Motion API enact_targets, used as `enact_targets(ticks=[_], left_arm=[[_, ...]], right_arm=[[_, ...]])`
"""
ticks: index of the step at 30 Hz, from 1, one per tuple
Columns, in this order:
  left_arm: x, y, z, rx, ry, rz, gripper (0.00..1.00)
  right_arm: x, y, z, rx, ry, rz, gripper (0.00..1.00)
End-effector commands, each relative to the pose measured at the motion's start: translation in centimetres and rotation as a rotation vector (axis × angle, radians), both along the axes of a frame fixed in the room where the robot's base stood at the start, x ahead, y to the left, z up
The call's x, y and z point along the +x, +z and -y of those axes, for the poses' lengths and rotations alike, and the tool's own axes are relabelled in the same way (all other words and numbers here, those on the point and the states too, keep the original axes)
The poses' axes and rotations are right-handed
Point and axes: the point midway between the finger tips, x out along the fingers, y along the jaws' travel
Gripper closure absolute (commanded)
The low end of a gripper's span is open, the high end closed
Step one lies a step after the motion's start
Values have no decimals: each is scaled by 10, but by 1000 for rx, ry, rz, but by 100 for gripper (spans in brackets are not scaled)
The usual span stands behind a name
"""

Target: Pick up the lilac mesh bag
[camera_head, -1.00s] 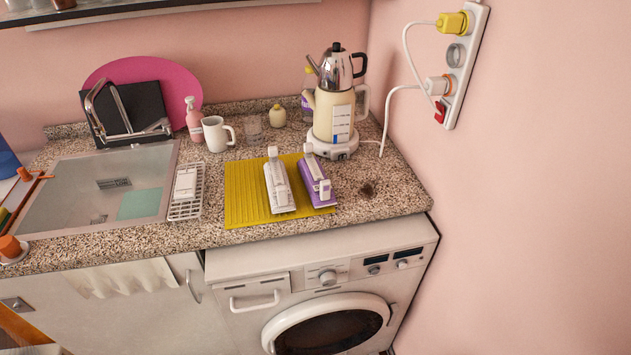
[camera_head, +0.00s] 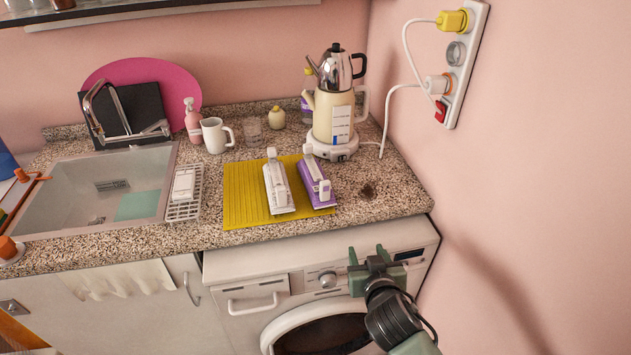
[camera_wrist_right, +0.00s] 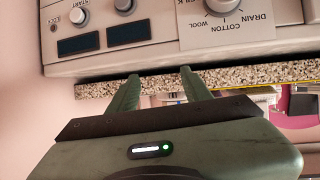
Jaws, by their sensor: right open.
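I cannot make out a lilac mesh bag for certain. The nearest match in colour is a purple, flat, long item (camera_head: 324,199) with white parts on top, on the right of the yellow ribbed mat (camera_head: 243,200). My right gripper (camera_head: 366,252) is open and empty, in front of the washing machine's control panel, below and to the right of the purple item and apart from it. In the right wrist view its two fingers (camera_wrist_right: 159,76) stand apart, close to the panel and counter edge. My left gripper is not in view.
A white item (camera_head: 279,188) lies beside the purple one. A kettle stack (camera_head: 333,115) stands behind them, its cord running to the right wall. The washing machine (camera_head: 245,262) is under the counter. The speckled counter right of the mat (camera_head: 385,195) is mostly clear, with a dark patch.

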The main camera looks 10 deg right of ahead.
Motion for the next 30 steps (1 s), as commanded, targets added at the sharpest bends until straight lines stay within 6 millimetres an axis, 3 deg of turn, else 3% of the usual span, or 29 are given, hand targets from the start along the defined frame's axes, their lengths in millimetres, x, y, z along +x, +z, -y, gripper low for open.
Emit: enact_targets(ticks=[6, 13, 30], left_arm=[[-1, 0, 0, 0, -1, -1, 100], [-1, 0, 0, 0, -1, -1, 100], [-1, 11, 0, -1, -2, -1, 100]], right_arm=[[58, 44, -20, 10, 76, 239, 51], [96, 81, -49, 29, 200, 417, 51], [156, 86, -66, 35, 229, 444, 51]])
